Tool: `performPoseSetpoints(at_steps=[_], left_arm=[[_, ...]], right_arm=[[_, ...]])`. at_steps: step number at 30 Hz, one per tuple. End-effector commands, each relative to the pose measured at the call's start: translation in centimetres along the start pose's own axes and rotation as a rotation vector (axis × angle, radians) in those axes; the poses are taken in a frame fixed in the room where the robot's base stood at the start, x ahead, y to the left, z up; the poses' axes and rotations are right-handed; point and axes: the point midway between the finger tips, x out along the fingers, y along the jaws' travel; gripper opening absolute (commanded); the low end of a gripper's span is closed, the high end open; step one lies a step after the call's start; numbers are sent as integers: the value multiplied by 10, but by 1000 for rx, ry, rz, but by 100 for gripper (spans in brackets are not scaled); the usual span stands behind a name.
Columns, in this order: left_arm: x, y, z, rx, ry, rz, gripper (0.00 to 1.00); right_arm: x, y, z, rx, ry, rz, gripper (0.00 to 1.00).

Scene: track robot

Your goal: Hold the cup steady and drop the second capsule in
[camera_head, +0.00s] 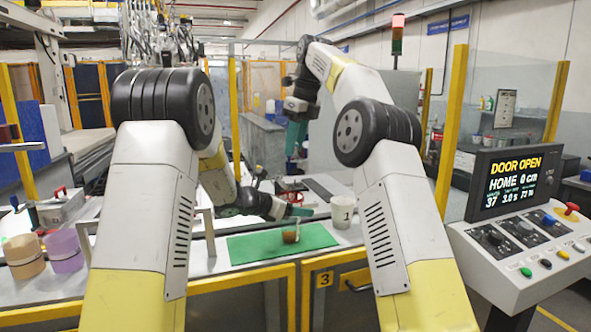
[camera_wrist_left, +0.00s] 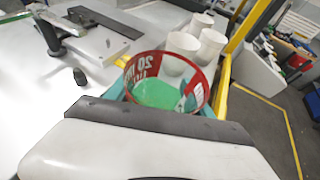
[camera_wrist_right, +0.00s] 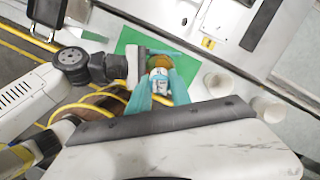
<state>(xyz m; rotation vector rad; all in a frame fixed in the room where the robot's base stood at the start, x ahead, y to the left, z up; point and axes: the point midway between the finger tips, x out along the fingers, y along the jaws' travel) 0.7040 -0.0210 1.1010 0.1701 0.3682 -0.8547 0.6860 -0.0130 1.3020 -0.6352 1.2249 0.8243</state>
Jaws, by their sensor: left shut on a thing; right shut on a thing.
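In the left wrist view my left gripper (camera_wrist_left: 163,103) is shut around a clear cup (camera_wrist_left: 143,70) with red print and an open top; green shows inside. In the head view my left gripper (camera_head: 300,210) reaches in low over the back of the green mat (camera_head: 245,250). My right gripper (camera_wrist_right: 159,98) is shut on a small white capsule with dark marks (camera_wrist_right: 159,85). In the head view my right gripper (camera_head: 294,140) hangs higher, fingers down. In the right wrist view the capsule overlaps the left gripper's fingers, hiding most of the cup; its height above it is unclear.
A small brown item (camera_head: 290,237) shows on the mat. A white cup marked 1 (camera_head: 342,211) stands right of it; several white cups (camera_wrist_left: 183,50) show in the left wrist view. Tan (camera_head: 22,258) and purple (camera_head: 66,252) containers stand left. A control panel (camera_head: 525,235) is at right.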

Motion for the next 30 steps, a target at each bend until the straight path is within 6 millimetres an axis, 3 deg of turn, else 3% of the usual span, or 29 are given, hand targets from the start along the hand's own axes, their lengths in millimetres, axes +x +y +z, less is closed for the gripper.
performPoseSetpoints(at_steps=[3,8,23,30], left_arm=[[0,0,0,0,0,0,12],[0,0,0,0,0,0,12],[0,0,0,0,0,0,12],[0,0,0,0,0,0,12]], right_arm=[[28,0,0,-7,110,1,0],[47,5,-2,-15,213,-6,0],[51,7,-3,-18,240,-8,0],[64,7,-7,-18,241,-7,0]])
